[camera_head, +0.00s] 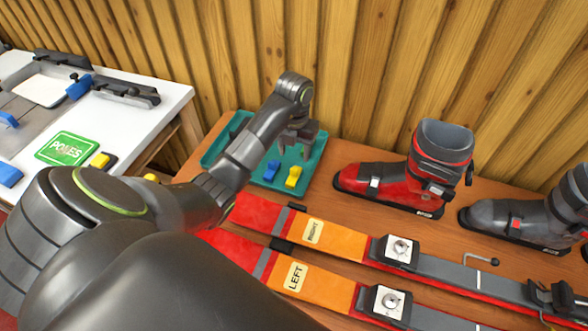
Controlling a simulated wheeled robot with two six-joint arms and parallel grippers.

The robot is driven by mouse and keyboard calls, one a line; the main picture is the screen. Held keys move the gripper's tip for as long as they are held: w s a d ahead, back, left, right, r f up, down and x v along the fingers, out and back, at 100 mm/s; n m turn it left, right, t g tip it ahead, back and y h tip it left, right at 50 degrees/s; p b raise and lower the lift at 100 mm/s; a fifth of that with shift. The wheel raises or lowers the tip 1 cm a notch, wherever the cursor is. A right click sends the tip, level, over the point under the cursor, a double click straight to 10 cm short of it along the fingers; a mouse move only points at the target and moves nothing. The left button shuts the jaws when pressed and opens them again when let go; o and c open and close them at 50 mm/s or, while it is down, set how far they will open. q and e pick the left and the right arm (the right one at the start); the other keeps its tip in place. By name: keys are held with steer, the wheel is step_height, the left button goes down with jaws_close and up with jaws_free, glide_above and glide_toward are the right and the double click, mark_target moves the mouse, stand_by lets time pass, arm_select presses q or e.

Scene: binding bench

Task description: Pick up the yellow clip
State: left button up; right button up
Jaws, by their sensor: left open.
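A small yellow clip (293,176) lies in the teal tray (318,160) on the wooden bench. A blue clip (272,169) lies just left of it in the same tray. My left gripper (295,147) is open, with its fingers over the tray, above and behind the yellow clip in the picture. It appears apart from the clip, and nothing shows between the fingers. My left arm hides part of the tray. My right gripper is not in view.
Two skis labelled RIGHT (313,232) and LEFT (295,277) lie in front of the tray. A red boot (385,184) stands to its right, and a grey boot (518,220) farther right. A white table (172,102) with a green POLES sign (66,149) is at left.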

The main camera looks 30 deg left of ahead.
mark_target(294, 169)
arm_select(q)
step_height(294, 169, down, 4)
steer(key=b, duration=0.2)
steer(key=shift+r+b, duration=0.2)
steer(key=shift+b, duration=0.15)
steer(key=shift+f+p, duration=0.3)
steer(key=shift+f, duration=2.25)
steer(key=c, duration=1.1)
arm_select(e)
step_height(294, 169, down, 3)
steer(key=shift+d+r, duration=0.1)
arm_select(q)
steer(key=shift+a+r, duration=0.1)
steer(key=shift+r, duration=0.1)
